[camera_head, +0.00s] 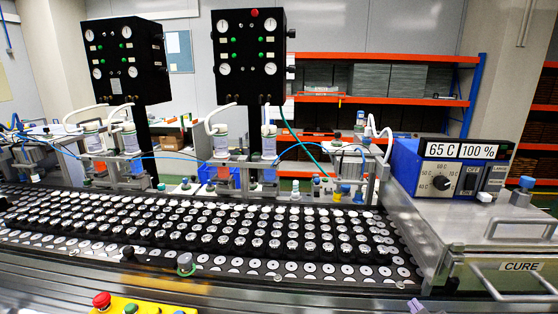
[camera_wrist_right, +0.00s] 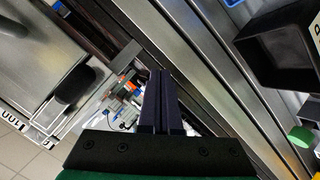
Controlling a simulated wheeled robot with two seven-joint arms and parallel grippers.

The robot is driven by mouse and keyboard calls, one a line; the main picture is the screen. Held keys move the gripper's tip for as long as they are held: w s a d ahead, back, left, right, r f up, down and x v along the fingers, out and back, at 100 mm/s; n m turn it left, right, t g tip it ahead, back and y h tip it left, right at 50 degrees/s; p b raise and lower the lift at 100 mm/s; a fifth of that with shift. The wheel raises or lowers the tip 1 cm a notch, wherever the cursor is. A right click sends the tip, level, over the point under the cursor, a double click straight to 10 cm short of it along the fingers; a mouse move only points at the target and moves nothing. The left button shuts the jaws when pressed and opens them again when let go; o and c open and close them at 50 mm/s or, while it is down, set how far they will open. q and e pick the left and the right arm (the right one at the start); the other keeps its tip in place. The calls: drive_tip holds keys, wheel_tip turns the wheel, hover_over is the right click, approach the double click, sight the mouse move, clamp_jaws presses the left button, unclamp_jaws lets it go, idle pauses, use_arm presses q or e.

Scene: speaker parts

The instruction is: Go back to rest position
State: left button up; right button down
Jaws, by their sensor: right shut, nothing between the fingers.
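My right gripper (camera_wrist_right: 160,76) points forward in the wrist view. Its two dark fingers lie together with nothing between them. In the head view only a small purplish tip (camera_head: 416,305), apparently of this gripper, shows at the bottom edge, below the front rail of the line. It appears apart from the speaker parts. My left gripper is not in the head view. Many round speaker parts (camera_head: 275,243) stand in rows on the dark conveyor bed.
A steel CURE box (camera_head: 470,225) with bar handles stands at the right, carrying a blue control unit (camera_head: 450,170). A yellow panel with a red button (camera_head: 102,300) is at bottom left. Black gauge cabinets (camera_head: 250,60) rise behind the line. A black bin-like part (camera_wrist_right: 280,50) is right in the wrist view.

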drive_tip(key=s+a+f+m+g+y, duration=0.2)
drive_tip(key=s+a+f+g, duration=0.2)
drive_tip(key=s+f, duration=0.35)
drive_tip(key=s+a+f+m+g+y, duration=0.1)
drive_tip(key=s+a+f+m+g, duration=0.1)
drive_tip(key=s+a+f+g, duration=0.45)
drive_tip(key=s+d+f, duration=0.1)
drive_tip(key=s+f, duration=0.2)
drive_tip(key=f, duration=0.9)
drive_tip(key=s+d+f, duration=0.2)
drive_tip(key=s+f, duration=0.1)
drive_tip(key=f, duration=0.9)
drive_tip(key=s+d+f, duration=0.2)
drive_tip(key=s+f, duration=1.1)
drive_tip(key=s, duration=0.3)
drive_tip(key=shift+d+f+n+g+b, duration=0.2)
drive_tip(key=shift+d+n+g+b, duration=0.1)
drive_tip(key=shift+d+g+b, duration=0.1)
